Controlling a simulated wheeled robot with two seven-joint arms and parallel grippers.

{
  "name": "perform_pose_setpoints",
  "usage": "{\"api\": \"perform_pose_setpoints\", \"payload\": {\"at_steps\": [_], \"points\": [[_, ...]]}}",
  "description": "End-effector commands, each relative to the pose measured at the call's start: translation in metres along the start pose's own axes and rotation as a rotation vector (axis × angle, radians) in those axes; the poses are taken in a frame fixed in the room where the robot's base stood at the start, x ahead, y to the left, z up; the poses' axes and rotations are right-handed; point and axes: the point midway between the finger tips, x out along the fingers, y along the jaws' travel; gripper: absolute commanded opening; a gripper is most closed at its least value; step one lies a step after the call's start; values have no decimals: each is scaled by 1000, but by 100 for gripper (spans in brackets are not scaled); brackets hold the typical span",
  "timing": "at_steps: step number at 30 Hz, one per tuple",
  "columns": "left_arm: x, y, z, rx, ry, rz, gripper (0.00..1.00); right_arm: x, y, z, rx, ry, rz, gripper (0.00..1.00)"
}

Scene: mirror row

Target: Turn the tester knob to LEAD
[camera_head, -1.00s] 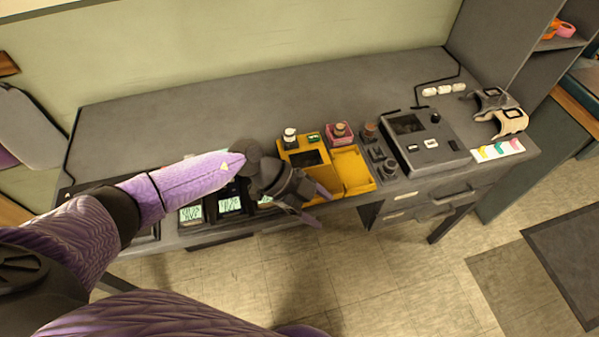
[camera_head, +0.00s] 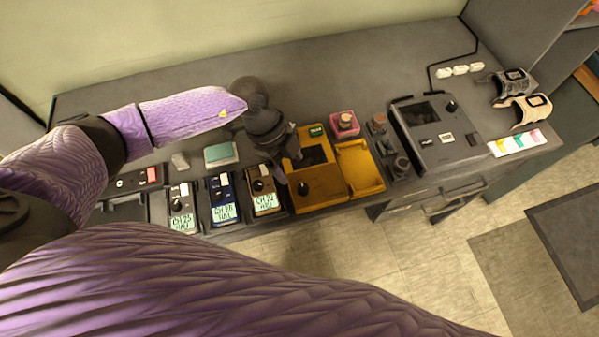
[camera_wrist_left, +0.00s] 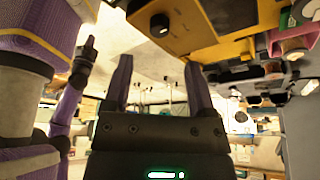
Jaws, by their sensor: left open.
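A yellow unit (camera_head: 318,197) stands at the table's front edge, with a dark panel and a small black knob (camera_head: 303,188) on its front part. The knob also shows at the top of the left wrist view (camera_wrist_left: 160,25). A grey unit (camera_head: 465,150) to the right has a dark screen and its own black knob (camera_head: 450,106). No LEAD mark is readable on either. My left gripper (camera_head: 287,160) is over the yellow unit's left side, fingers apart and nothing between them; it appears apart from the knob. Its open fingers show in the wrist view (camera_wrist_left: 158,78). My right gripper is out of view.
Several handheld meters with lit displays (camera_head: 224,212) stand left of the yellow unit. A pink holder (camera_head: 344,124) is behind it. Wrist straps (camera_head: 526,110) and a coloured card (camera_head: 515,143) lie far right.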

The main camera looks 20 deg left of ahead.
Motion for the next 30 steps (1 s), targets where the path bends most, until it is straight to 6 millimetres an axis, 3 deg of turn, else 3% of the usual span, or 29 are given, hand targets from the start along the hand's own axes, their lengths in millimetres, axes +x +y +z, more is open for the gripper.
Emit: {"api": "perform_pose_setpoints", "payload": {"at_steps": [3,7,12,19,28,29,30], "points": [[35,1,2,-2,2,3,72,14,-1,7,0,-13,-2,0],[59,0,1,-1,2,2,72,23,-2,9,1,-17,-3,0],[71,0,0,0,2,0,72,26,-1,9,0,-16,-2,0],[71,0,0,0,1,0,70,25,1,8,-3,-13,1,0],[70,0,0,0,1,0,6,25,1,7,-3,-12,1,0],[70,0,0,0,1,0,0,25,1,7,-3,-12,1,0],[70,0,0,0,1,0,0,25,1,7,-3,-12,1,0]]}}
